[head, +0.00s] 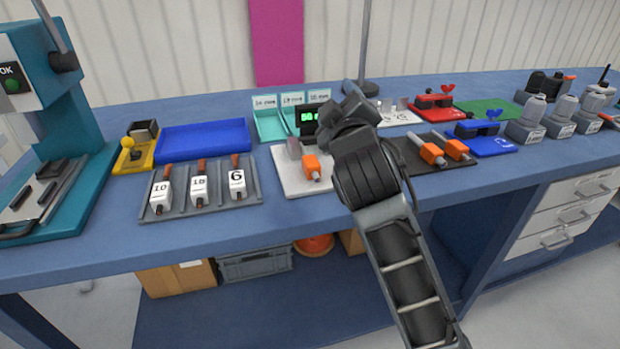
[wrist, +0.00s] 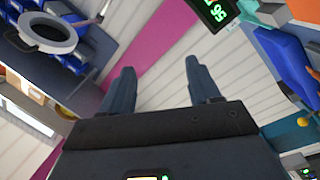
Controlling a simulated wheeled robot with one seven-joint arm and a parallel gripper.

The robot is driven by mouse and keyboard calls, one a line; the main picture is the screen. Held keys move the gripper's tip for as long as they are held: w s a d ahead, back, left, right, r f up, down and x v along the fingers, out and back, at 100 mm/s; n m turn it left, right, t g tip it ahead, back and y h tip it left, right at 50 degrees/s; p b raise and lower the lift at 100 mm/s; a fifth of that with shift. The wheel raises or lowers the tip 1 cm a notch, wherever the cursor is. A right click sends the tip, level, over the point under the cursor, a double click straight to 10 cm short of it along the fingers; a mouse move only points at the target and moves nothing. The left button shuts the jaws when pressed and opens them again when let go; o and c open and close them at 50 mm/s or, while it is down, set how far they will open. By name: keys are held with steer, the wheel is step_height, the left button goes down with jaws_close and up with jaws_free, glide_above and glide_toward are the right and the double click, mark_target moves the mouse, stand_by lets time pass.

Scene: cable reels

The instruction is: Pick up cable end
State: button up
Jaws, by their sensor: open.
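No piece is marked as the cable end, and I cannot tell for certain which one it is. An orange block with a grey part (head: 311,167) sits on a white plate (head: 290,185) left of my arm. Two more orange blocks with grey stems, one left (head: 432,154) and one right (head: 456,149), lie on a dark mat (head: 455,160) right of my arm. My gripper (wrist: 161,85) is open and empty in the wrist view, its fingers pointing towards the wall. In the head view it is above the bench, and my arm hides what lies behind it.
A blue tray (head: 203,138), a lit green display (head: 308,118), a teal press (head: 75,130), a red stand (head: 432,102) and grey devices (head: 533,118) stand around. The bench's front strip is clear.

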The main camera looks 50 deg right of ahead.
steer(key=d+r+m+g+h+b, duration=0.2)
steer(key=d+m+g+b, duration=0.1)
steer(key=d+m+g, duration=0.2)
steer(key=m+g+y+b, duration=0.3)
steer(key=g+y+b, duration=0.2)
steer(key=y+b, duration=0.6)
glide_toward(312, 161)
steer(key=shift+d+f+y+p, duration=0.7)
steer(key=shift+d+f+p, duration=0.05)
steer(key=shift+d, duration=0.15)
steer(key=shift+w+f, duration=0.15)
steer(key=shift+f, duration=0.35)
steer(key=x, duration=0.2)
steer(key=b+x, duration=0.1)
steer(key=x, duration=0.3)
steer(key=shift+w+f+b, duration=0.2)
steer(key=shift+w+b, duration=0.15)
steer(key=shift+w, duration=0.05)
jaws_close()
